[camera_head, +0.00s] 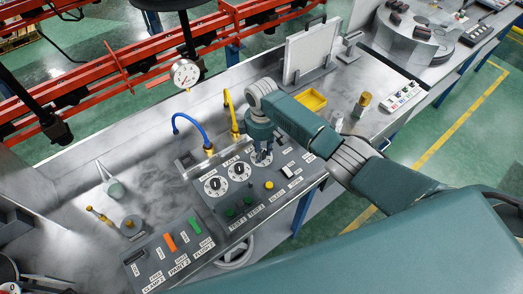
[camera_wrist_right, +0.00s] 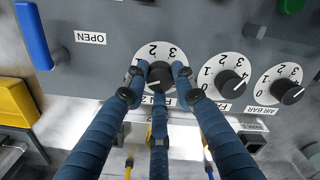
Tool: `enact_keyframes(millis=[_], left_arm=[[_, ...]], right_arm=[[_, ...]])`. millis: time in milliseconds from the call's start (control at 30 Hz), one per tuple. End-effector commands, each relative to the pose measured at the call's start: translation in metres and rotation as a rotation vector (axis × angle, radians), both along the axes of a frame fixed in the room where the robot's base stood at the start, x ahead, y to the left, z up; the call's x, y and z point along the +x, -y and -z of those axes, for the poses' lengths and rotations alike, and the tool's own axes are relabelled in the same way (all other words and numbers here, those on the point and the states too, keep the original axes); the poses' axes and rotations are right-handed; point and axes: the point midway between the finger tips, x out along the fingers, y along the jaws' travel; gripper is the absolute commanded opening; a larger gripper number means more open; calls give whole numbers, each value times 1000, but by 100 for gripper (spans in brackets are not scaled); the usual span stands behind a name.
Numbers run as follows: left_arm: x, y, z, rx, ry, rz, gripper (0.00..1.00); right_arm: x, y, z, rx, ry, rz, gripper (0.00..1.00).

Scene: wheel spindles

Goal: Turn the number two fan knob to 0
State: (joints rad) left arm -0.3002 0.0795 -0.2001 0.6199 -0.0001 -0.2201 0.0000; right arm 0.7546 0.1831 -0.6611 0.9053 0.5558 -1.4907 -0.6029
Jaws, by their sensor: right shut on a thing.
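The number two fan knob (camera_wrist_right: 159,76) is a black knob on a white numbered dial, with its label partly hidden below it. My right gripper (camera_wrist_right: 158,88) has blue-grey fingers closed around this knob in the wrist view. The white pointer mark on the knob is at its lower left in that view; I cannot read the number there. In the head view my right gripper (camera_head: 261,146) comes down from above onto the rightmost of the three dials and hides most of it. My left gripper is in neither view.
Beside it are the fan 1 knob (camera_wrist_right: 226,82) and the air bar knob (camera_wrist_right: 286,88). The grey control panel (camera_head: 205,212) also carries green buttons, a yellow button (camera_head: 269,185) and a white switch (camera_head: 289,171). Blue (camera_head: 190,117) and yellow (camera_head: 231,105) hoses stand behind it.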

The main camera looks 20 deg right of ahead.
Motion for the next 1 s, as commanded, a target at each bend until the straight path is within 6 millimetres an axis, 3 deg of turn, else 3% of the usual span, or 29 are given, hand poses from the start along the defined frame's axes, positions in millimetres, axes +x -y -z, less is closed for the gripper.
enact_keyframes(millis=[400,900,933,1000], left_arm=[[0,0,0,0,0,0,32],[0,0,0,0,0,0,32],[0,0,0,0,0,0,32],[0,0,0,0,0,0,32]], right_arm=[[4,0,-4,-1,10,-160,0],[4,0,-4,-1,11,-174,0],[4,0,-4,-1,11,-174,32],[4,1,-4,-1,9,-174,45]])
